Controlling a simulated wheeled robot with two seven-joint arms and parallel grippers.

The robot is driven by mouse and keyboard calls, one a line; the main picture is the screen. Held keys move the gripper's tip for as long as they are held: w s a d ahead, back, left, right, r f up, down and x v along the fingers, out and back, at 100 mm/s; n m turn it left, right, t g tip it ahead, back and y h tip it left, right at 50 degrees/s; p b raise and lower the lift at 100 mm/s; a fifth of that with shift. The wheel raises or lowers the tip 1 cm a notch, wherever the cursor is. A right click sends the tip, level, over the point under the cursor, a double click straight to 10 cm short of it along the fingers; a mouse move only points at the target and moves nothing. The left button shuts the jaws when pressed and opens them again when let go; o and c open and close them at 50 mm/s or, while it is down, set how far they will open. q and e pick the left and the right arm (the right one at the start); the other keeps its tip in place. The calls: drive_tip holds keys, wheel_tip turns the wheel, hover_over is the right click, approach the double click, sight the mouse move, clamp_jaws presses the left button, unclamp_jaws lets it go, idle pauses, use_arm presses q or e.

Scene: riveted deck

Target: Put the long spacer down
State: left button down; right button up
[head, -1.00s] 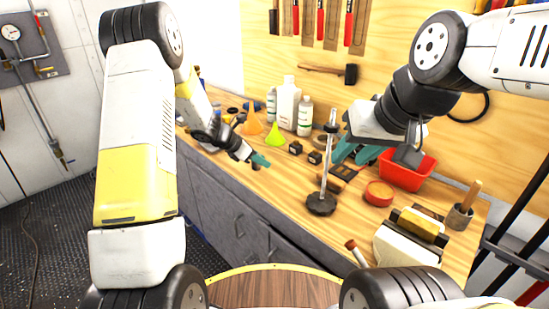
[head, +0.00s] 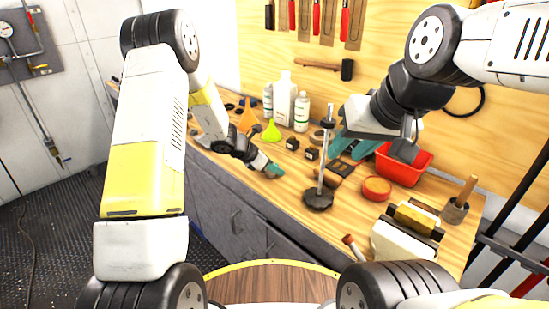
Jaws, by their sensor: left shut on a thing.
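My left gripper (head: 272,170), with teal fingertips, is low over the left part of the wooden bench. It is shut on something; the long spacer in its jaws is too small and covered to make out. An upright metal rod on a round black base (head: 318,198) stands on the bench to its right. A dark collar (head: 327,124) sits near the rod's top.
Small black blocks (head: 292,143) lie left of the rod. A red bin (head: 405,168), round red tin (head: 377,187) and vise-like device (head: 405,240) are right.

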use_arm(q)
drive_tip(key=c, duration=1.1)
unclamp_jaws()
drive_tip(key=shift+f, duration=0.1)
drive_tip(key=shift+a+r, duration=0.15)
drive_tip(key=shift+r, duration=0.2)
drive_tip(key=v, duration=1.1)
drive_tip(key=s+r+m+y, duration=0.1)
drive_tip(key=s+r+m, duration=1.15)
drive_tip(key=r, duration=0.25)
drive_tip(key=s+a+r+m+y, duration=0.1)
drive_tip(key=s+a+r+m, duration=0.1)
drive_tip(key=s+a+m, duration=0.1)
drive_tip(key=s+a+r+m+t+y, duration=0.1)
drive_tip(key=s+a+r+m+y, duration=0.1)
drive_tip(key=s+m, duration=0.3)
drive_tip(key=s+a+r+m+y, duration=0.1)
drive_tip(key=s+a+r+m, duration=0.1)
drive_tip(key=s, duration=0.6)
drive_tip(key=shift+s+a+m+t+y, duration=0.2)
drive_tip(key=shift+a+m, duration=0.2)
drive_tip(key=shift+m, duration=0.15)
drive_tip(key=shift+s+a+m+t+y, duration=0.1)
drive_tip(key=shift+s+a+m, duration=0.05)
drive_tip(key=shift+a+m, duration=0.3)
